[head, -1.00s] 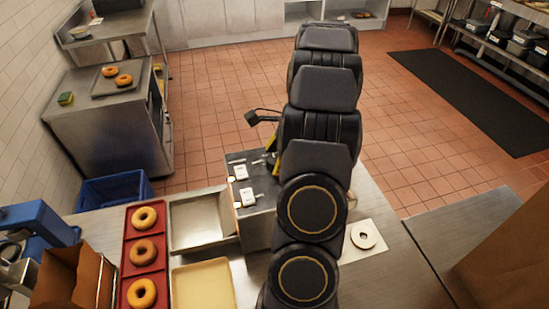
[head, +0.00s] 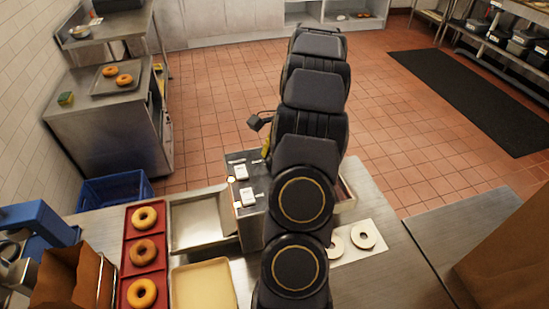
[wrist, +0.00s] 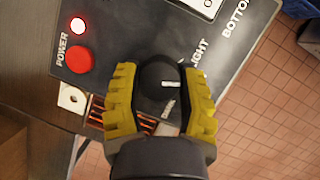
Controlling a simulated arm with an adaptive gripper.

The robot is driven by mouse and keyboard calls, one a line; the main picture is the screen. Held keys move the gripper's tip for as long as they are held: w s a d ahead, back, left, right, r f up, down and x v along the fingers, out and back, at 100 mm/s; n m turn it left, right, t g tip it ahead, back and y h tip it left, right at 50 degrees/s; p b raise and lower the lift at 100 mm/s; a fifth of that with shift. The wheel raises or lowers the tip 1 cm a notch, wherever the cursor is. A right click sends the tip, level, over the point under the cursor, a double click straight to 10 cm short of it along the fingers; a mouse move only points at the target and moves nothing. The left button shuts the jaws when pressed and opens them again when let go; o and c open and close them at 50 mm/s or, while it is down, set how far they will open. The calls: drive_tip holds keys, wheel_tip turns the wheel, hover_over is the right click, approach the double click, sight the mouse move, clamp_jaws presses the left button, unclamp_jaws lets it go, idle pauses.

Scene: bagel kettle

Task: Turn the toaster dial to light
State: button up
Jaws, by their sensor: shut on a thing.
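The toaster (head: 245,220) stands on the steel counter in the head view, partly hidden behind my arm. Its dark control panel (wrist: 110,25) fills the upper part of the wrist view. The black round dial (wrist: 152,72) has a white pointer line that points to the right in the wrist view. A partly covered label ending in "LIGHT" lies right of it, and a small label lies below. My gripper (wrist: 158,84) has its yellow fingers on both sides of the dial, shut on it. In the head view only a bit of yellow shows beside my arm.
A red power button (wrist: 79,60) and a lit lamp (wrist: 78,26) sit left of the dial. White switches (head: 248,194) are on the panel. A red tray (head: 127,250) of bagels and a steel tray (head: 200,240) are left of the toaster; cut bagel halves (head: 363,235) lie right.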

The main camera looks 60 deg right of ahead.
drive_tip(key=n, duration=0.2)
drive_tip(key=n+g, duration=0.1)
drive_tip(key=shift+w+n, duration=0.2)
drive_tip(key=shift+n, duration=0.2)
drive_tip(key=shift+n+g, duration=0.9)
drive_tip(key=shift+n, duration=0.8)
drive_tip(key=o, duration=1.1)
drive_tip(key=shift+s, duration=0.1)
drive_tip(key=shift+v, duration=3.75)
drive_tip(key=shift+a, duration=0.1)
